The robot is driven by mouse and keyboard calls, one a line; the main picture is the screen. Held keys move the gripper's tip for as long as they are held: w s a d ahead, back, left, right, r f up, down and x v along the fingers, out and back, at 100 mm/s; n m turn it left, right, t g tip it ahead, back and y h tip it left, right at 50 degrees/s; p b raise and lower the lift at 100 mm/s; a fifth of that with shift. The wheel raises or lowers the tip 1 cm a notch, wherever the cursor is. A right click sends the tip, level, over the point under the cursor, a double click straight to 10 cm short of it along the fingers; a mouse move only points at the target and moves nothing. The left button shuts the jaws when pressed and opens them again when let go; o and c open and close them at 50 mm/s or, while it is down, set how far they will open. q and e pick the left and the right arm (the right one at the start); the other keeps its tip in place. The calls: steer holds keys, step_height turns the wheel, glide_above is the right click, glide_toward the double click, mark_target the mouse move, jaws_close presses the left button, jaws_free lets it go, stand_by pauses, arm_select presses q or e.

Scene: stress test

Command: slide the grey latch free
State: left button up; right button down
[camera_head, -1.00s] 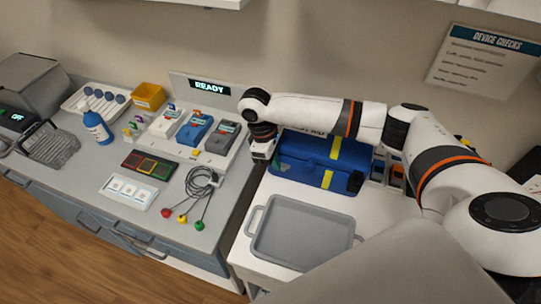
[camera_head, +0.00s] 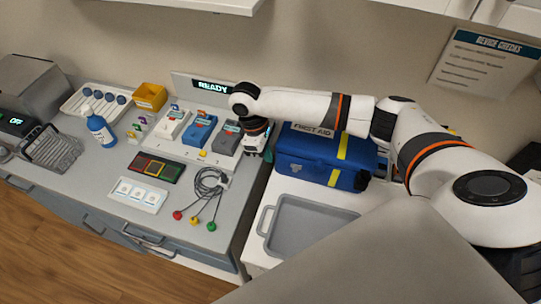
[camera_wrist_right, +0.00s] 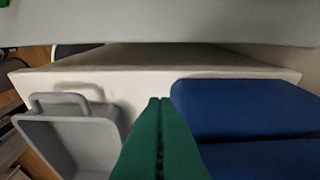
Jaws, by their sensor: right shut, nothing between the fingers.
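Three device modules, white (camera_head: 173,124), blue (camera_head: 199,130) and grey (camera_head: 227,138), stand in a row on a pale base under a READY display. I cannot make out a separate grey latch; the part near the grey module is small and partly hidden by my wrist. My right gripper (camera_head: 263,152) hangs just right of the grey module, by the gap between counter and white table. Its green fingers show in the right wrist view (camera_wrist_right: 158,135), closed together with nothing between them. I cannot tell if they touch anything. My left gripper is out of view.
A blue first aid box (camera_head: 315,155) stands right of the gripper and also shows in the wrist view (camera_wrist_right: 245,110). A grey tray (camera_head: 308,228) lies in front of it. Cables with coloured ends (camera_head: 209,185) lie before the modules. A yellow bin (camera_head: 150,97) stands farther left.

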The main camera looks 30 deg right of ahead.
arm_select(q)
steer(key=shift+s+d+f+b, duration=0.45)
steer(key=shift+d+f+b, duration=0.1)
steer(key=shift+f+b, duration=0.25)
arm_select(e)
step_height(320, 180, up, 8)
steer(key=shift+w+a, duration=0.2)
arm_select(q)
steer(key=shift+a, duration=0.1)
arm_select(e)
steer(key=shift+w+a, duration=0.1)
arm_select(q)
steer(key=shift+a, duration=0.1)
